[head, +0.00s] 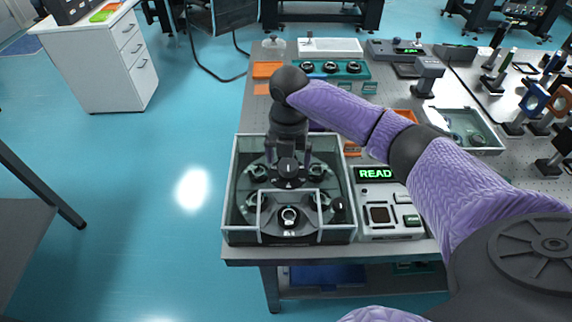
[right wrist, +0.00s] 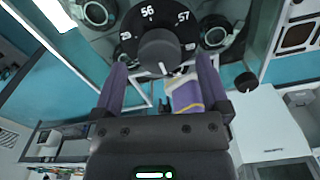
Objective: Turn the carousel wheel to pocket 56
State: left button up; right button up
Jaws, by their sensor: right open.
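The carousel wheel (head: 266,208) is a dark disc with ring-like pockets inside a clear-walled case (head: 228,215). A dark round knob (head: 288,166) stands at its centre. The knob also shows in the right wrist view (right wrist: 160,50), with a white line on its side facing the gripper. The number plate (right wrist: 133,20) behind it reads 56 near the top, 57 to the right and 29 to the left. My right gripper (head: 288,155) is open, pointing down over the wheel, with one finger on each side of the knob; contact cannot be told. My left gripper is out of view.
A reader unit (head: 393,222) with a green READ display (head: 376,174) stands right of the case. A teal tray with several black rings (head: 330,69) lies behind. A clear bin (head: 480,140) is farther right. The case walls surround my right gripper closely.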

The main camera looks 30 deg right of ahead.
aim_at(288, 178)
notch_tip(288, 178, down, 3)
jog(key=shift+r, duration=0.15)
grip_shut()
dwell(0.4)
